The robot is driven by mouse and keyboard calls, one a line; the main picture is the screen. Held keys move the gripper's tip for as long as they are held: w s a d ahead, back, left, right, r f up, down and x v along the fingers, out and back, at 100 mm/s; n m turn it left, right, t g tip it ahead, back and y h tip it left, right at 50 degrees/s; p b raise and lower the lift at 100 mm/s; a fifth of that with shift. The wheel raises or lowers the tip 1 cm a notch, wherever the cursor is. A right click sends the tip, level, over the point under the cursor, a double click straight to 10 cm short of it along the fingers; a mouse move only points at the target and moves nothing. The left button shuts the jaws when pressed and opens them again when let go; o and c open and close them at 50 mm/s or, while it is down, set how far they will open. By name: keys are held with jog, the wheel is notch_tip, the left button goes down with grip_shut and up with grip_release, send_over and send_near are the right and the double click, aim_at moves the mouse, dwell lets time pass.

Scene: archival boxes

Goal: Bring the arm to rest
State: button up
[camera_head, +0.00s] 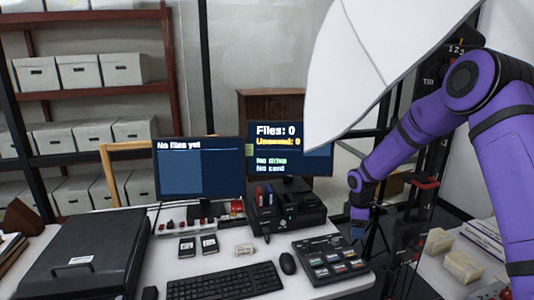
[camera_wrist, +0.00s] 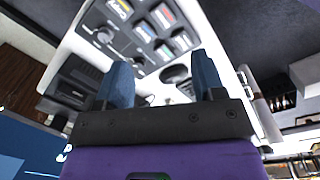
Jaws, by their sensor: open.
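My purple arm (camera_head: 430,125) comes in from the upper right in the head view and bends down to my gripper (camera_head: 358,228), which hangs right of the desk's control panel. The fingers are too small to make out there. In the wrist view, my gripper (camera_wrist: 160,62) shows two blue fingers standing well apart. It is open, with nothing between the fingers. The control panel (camera_wrist: 145,30), with its coloured tiles, lies beyond the fingertips, apart from them.
The white desk holds a control panel (camera_head: 330,259), keyboard (camera_head: 224,281), mouse (camera_head: 288,264), two monitors (camera_head: 198,172) (camera_head: 290,148) and a black case (camera_head: 83,257). A white umbrella-like panel (camera_head: 380,60) hangs near my arm. Box shelves (camera_head: 85,95) stand back left.

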jog(key=s+r+m+t, duration=0.1)
jog(key=s+r+m, duration=0.1)
jog(key=s+r, duration=0.5)
jog(key=s+r+m+h, duration=0.1)
jog(key=s+r+m, duration=0.15)
jog(key=r, duration=0.75)
jog(key=s+r+m+t, duration=0.1)
jog(key=s+r+m, duration=0.1)
jog(key=s+r, duration=0.55)
jog(key=s+r+m+t, duration=0.1)
jog(key=s+r+m, duration=0.3)
jog(key=s, duration=0.8)
jog(key=s+r+m+t+y, duration=0.1)
jog(key=s+r+m, duration=0.3)
jog(key=s, duration=0.9)
jog(key=shift+s+d+r+t+y, duration=0.25)
jog(key=shift+r+t+y, duration=0.05)
jog(key=shift+r, duration=0.1)
jog(key=shift+m, duration=0.25)
